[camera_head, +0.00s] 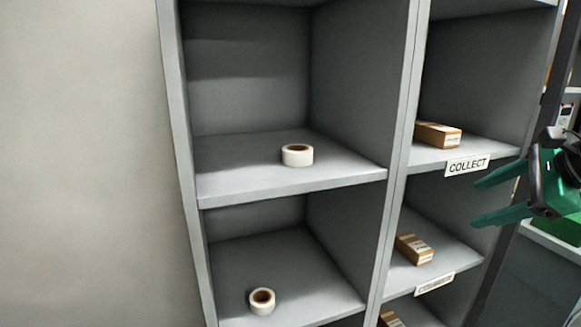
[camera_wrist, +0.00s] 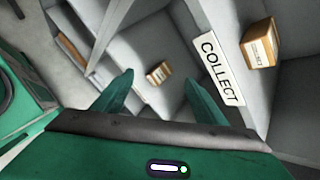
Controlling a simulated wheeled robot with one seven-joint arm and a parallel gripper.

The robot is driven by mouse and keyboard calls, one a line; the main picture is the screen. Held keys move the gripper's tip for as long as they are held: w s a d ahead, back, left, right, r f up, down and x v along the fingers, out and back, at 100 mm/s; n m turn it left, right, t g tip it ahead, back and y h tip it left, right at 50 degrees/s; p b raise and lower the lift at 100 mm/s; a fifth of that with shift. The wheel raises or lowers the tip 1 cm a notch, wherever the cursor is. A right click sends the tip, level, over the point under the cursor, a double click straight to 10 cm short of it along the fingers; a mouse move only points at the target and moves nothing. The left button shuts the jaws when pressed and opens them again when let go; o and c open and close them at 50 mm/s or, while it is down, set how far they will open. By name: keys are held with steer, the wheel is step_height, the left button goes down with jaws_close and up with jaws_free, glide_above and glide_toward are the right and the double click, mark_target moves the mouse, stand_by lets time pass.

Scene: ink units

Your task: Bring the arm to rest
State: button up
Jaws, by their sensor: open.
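My gripper (camera_head: 490,199) is at the right edge of the head view, its two green fingers apart and pointing left toward the right column of a grey shelf unit (camera_head: 400,110). It is open, with nothing between the fingers. In the wrist view my gripper (camera_wrist: 157,95) also shows both green fingertips spread. Beyond them is the shelf with a brown box (camera_wrist: 159,73) on a lower level. The fingers appear in front of the shelf; their exact distance from it is hard to tell.
A COLLECT label (camera_head: 468,165) is on the edge of the shelf holding a brown box (camera_head: 438,134). Another box (camera_head: 414,248) lies one level below. White tape rolls stand in the left column, upper (camera_head: 297,155) and lower (camera_head: 262,301). A bare wall (camera_head: 80,160) is at left.

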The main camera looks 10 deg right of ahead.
steer(key=s+a+f+n+g+h, duration=0.1)
steer(key=s+a+f+n+g, duration=0.3)
steer(key=s+f+n, duration=0.2)
steer(key=s+a+f+n+g, duration=0.4)
steer(key=s+f+n+g, duration=0.1)
steer(key=f+n, duration=0.6)
steer(key=shift+s+a+f+n+h, duration=0.35)
steer(key=shift+s+n, duration=0.25)
steer(key=shift+s, duration=0.25)
